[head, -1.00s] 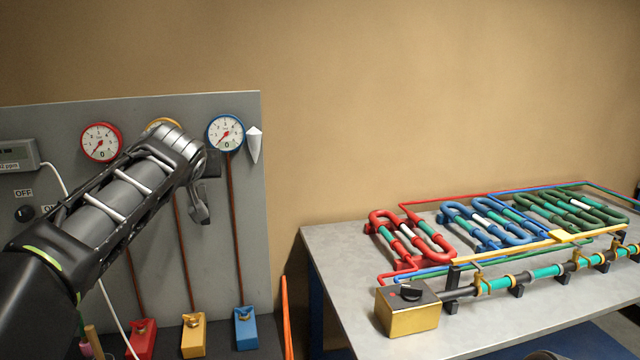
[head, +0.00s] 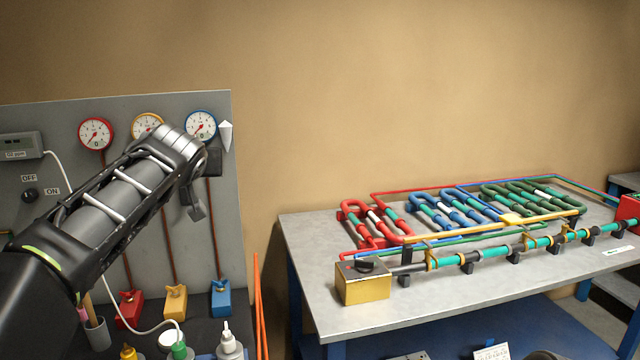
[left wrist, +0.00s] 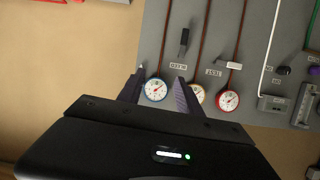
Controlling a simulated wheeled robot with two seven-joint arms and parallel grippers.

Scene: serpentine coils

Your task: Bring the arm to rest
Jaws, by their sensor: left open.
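My left arm comes in from the left in the head view, raised in front of the grey gauge panel (head: 60,130). Its left gripper (head: 196,212) is at the panel's right part, below the blue-rimmed gauge (head: 201,125), and its fingers are hard to make out there. In the left wrist view the two dark fingers of the left gripper (left wrist: 158,88) stand apart with nothing held between them. The blue-rimmed gauge (left wrist: 155,89) shows in the gap behind them. My right gripper is not in view.
A table (head: 300,240) at right bears red, blue and green coils and a gold box (head: 362,285) with a black knob. Red (head: 129,310), yellow (head: 174,302) and blue (head: 221,298) blocks and bottles (head: 229,343) stand below the panel. Wall space between panel and table is clear.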

